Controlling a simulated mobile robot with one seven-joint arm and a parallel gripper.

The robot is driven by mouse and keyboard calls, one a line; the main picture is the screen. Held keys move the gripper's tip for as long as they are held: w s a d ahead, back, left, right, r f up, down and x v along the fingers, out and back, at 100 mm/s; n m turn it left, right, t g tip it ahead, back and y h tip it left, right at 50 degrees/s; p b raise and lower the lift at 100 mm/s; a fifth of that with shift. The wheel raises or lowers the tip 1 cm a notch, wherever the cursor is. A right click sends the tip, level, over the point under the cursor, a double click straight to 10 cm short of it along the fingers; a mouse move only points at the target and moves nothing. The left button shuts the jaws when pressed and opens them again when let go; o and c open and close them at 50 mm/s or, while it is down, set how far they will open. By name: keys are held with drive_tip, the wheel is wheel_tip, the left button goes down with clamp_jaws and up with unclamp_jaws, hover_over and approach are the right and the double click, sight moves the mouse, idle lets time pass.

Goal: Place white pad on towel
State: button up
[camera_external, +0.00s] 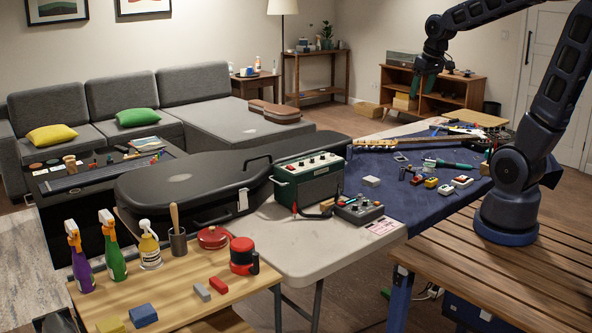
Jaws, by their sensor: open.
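My gripper (417,94) is open, points down, and hangs high above the far side of the table, well away from the block. It looks empty. Its fingertips are small and dark in this view.
A guitar neck (400,144), several small pedals (445,189) and tools lie on the cloth. A green amplifier (309,184) and a grey pedal (358,209) stand left of the block. A black guitar case (180,180) lies further left. Bare white tabletop (300,240) shows in front.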

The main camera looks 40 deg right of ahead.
drive_tip(key=s+a+r+t, duration=0.1)
drive_tip(key=s+r, duration=0.1)
drive_tip(key=s, duration=1.1)
drive_tip(key=shift+a, duration=0.35)
